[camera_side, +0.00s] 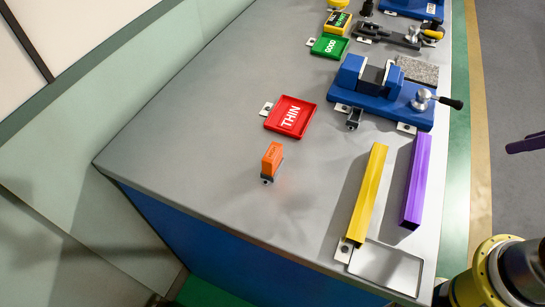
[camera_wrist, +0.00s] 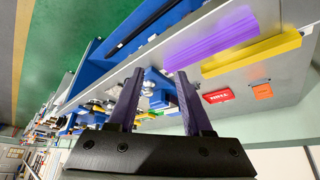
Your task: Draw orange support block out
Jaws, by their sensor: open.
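In the wrist view the orange block (camera_wrist: 262,91) is small and far off to the right. My gripper (camera_wrist: 160,72) is open, with two dark purple fingers apart and nothing between them. One dark purple finger also shows at the right edge of the side view, beyond the bench and well away from the block. The rest of my gripper is out of that view.
A red THIN tray (camera_side: 291,117) lies behind the block. A yellow bar (camera_side: 368,195) and a purple bar (camera_side: 414,183) lie to its right. A blue vise (camera_side: 385,92) and green GOOD tray (camera_side: 329,46) are farther back. Bench surface around the block is clear.

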